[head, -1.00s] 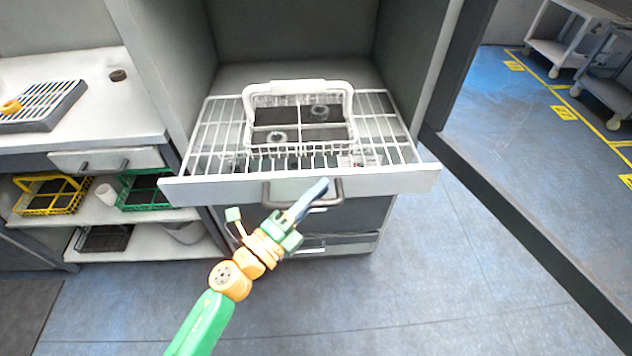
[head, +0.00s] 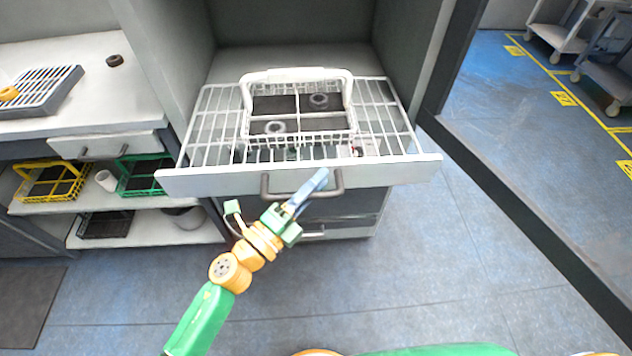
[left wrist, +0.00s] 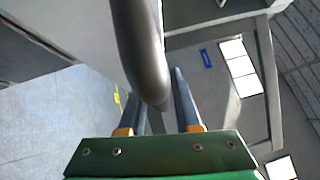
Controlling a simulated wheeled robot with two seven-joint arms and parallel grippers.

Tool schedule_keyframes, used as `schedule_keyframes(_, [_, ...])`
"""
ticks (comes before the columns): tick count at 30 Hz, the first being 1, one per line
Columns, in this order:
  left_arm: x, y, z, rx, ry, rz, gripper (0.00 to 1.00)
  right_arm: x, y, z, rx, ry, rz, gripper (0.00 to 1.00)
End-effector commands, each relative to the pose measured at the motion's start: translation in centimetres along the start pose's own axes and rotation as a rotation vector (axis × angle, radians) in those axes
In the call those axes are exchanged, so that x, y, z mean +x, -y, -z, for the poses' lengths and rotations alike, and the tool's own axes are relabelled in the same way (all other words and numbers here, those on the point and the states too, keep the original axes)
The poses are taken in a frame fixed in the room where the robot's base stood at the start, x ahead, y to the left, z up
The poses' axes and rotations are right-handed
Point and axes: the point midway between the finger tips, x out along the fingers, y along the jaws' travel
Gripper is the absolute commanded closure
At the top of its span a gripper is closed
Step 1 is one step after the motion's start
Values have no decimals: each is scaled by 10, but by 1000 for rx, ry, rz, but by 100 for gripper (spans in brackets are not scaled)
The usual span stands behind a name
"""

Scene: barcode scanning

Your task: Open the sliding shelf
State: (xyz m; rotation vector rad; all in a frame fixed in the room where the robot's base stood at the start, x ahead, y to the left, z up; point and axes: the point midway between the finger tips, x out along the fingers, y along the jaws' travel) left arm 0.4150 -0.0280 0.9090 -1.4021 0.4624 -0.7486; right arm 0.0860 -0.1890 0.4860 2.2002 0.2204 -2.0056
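The sliding shelf (head: 392,176) is a white wire rack with a white front panel, standing out from a grey cabinet. Its dark grey handle (head: 266,187) is a bent bar on the panel's middle. My left gripper (head: 308,194) is at the handle's right part, its blue fingers pointing up toward the panel. In the left wrist view the handle (left wrist: 142,50) passes down between the two fingers of the gripper (left wrist: 160,105) and partly covers the left one. My right gripper is out of view; only part of a green arm shows at the bottom edge.
A white wire basket (head: 297,78) with dark round-marked items rests on the shelf. A drawer and lower shelves with a yellow basket (head: 48,186) and a green basket (head: 140,178) are at left. A dark frame (head: 520,205) borders the right. Floor in front is clear.

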Motion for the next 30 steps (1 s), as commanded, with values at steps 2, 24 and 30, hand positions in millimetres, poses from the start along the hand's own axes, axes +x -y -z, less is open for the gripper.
schedule_keyframes(2, [-2,-1,0,0,0,0,68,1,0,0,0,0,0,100])
schedule_keyframes(24, [-71,0,0,0,0,0,68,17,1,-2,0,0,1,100])
schedule_keyframes(30, [-71,0,0,0,0,0,68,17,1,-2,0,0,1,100])
